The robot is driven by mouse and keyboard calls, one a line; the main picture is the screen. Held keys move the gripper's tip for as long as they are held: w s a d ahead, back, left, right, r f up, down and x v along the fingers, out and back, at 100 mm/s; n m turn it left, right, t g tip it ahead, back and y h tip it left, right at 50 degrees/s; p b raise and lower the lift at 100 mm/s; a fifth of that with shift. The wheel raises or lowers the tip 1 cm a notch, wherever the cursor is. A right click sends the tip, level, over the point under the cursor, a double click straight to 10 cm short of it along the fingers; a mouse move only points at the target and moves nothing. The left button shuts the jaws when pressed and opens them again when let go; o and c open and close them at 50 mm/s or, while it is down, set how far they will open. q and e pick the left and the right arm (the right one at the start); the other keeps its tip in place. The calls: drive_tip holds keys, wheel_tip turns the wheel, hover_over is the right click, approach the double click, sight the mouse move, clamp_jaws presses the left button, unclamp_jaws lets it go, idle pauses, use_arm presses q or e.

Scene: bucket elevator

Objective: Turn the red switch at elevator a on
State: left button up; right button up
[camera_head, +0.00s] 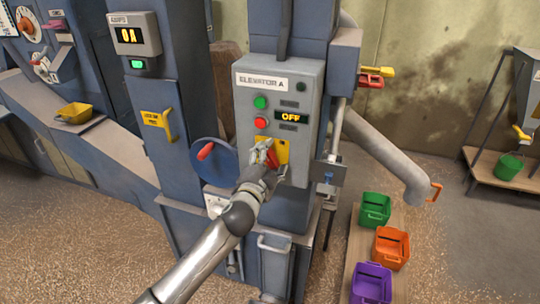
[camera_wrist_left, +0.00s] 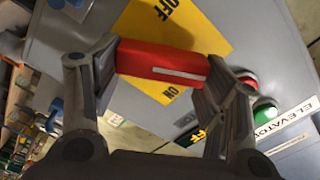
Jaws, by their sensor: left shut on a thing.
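The elevator A control box (camera_head: 308,105) is grey, with a green button, a red button and a small display (camera_head: 290,117) reading OFF. Low on its front is a yellow plate (camera_head: 283,145) with the red switch (camera_head: 271,156) on it. My left gripper (camera_head: 264,158) is at the switch and partly hides it. In the left wrist view the red switch handle (camera_wrist_left: 162,62) lies between the two fingers of my left gripper (camera_wrist_left: 160,75), which is shut on it. The yellow plate (camera_wrist_left: 205,28) there shows OFF and ON at opposite ends. My right gripper is not in view.
A blue wheel with a red handle (camera_head: 214,163) is left of the box. A pipe (camera_head: 385,160) comes down on the right. Green (camera_head: 375,210), orange (camera_head: 391,247) and purple (camera_head: 371,284) buckets stand in a row at lower right. Open floor lies further right.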

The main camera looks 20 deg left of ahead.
use_arm(q)
drive_tip(key=m, duration=0.3)
drive_tip(key=shift+d+f+p, duration=0.1)
drive_tip(key=shift+p, duration=0.3)
drive_tip(key=shift+f+m, duration=0.15)
drive_tip(key=shift+m, duration=1.15)
drive_tip(key=shift+p, duration=0.3)
drive_tip(key=o, duration=1)
drive_tip(key=shift+s, duration=0.1)
drive_tip(key=s, duration=1.1)
drive_tip(key=shift+s+a, duration=0.2)
drive_tip(key=shift+s, duration=0.2)
